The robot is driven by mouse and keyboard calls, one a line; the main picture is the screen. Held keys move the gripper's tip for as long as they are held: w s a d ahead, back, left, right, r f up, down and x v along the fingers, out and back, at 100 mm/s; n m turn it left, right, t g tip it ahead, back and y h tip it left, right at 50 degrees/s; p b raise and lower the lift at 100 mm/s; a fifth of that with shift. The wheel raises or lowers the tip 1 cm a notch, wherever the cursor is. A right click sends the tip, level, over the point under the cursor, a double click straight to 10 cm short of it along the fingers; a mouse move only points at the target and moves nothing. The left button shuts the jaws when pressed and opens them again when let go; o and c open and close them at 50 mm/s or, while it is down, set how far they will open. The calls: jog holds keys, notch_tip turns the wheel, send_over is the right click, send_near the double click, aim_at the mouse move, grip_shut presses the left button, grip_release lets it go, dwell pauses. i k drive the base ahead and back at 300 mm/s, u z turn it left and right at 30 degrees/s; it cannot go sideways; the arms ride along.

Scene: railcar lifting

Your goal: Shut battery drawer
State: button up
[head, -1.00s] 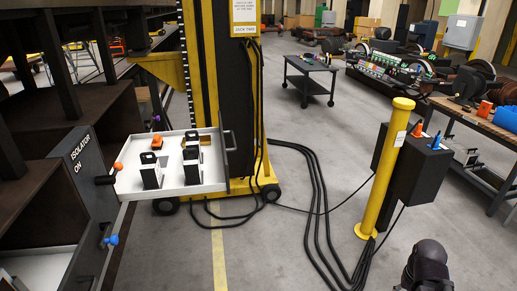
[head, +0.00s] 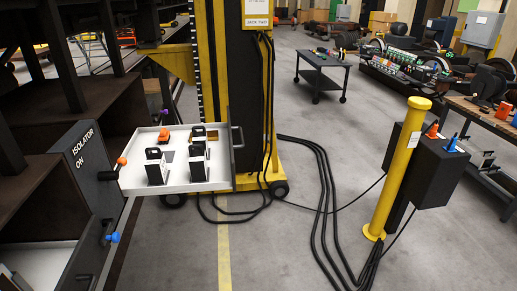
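The battery drawer (head: 205,186) stands pulled out at the left of the head view. It is a white tray with a dark front panel (head: 233,160) at its right end and a dark bar handle (head: 238,137) on that panel. Black-and-white blocks (head: 156,167) stand inside, with a small orange item (head: 164,134) near the back. The drawer's left end meets the dark cabinet (head: 84,160) marked "ISOLATOR ON". My gripper is not in view.
A yellow jack column (head: 205,65) stands just behind the drawer. Black cables (head: 322,200) run across the floor to a yellow post (head: 398,165) with a dark box (head: 432,165). An orange knob (head: 121,161) and a blue knob (head: 113,237) stick out at the cabinet.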

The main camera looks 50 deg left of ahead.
aim_at(134, 180)
jog(key=i, duration=1.75)
jog(key=u, duration=4.25)
jog(key=i, duration=0.1)
jog(key=z, duration=1.65)
